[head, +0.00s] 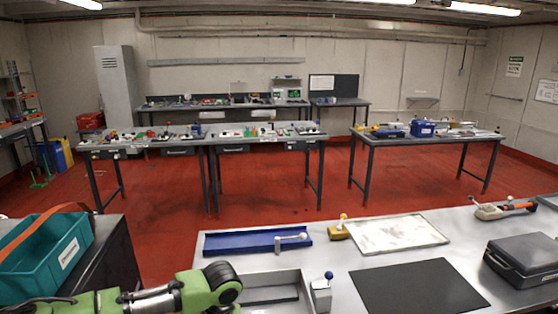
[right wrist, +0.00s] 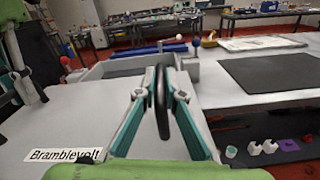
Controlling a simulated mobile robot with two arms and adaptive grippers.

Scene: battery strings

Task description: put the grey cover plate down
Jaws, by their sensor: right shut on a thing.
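My right gripper (right wrist: 160,80) is shut in the right wrist view, its teal-sided fingers closing together near the picture's middle. A thin dark grey piece (right wrist: 162,105) stands upright and almost edge-on between the fingers; it fits the grey cover plate, but its face is hidden. It is held in front of the steel bench (right wrist: 225,95). A teal-and-dark part at the left edge of the right wrist view looks like my left gripper (right wrist: 20,55); its jaws are unclear. In the head view a green arm crosses the bottom left, with no gripper visible.
The bench holds a grey tray (head: 305,286), a blue tray (head: 235,243), a knobbed block (head: 321,295), a yellow block (head: 339,233), a white-topped tray (head: 395,234), a dark mat (head: 420,288) and a dark case (head: 525,260). A teal tote (head: 45,258) stands left. Bare steel surrounds the mat.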

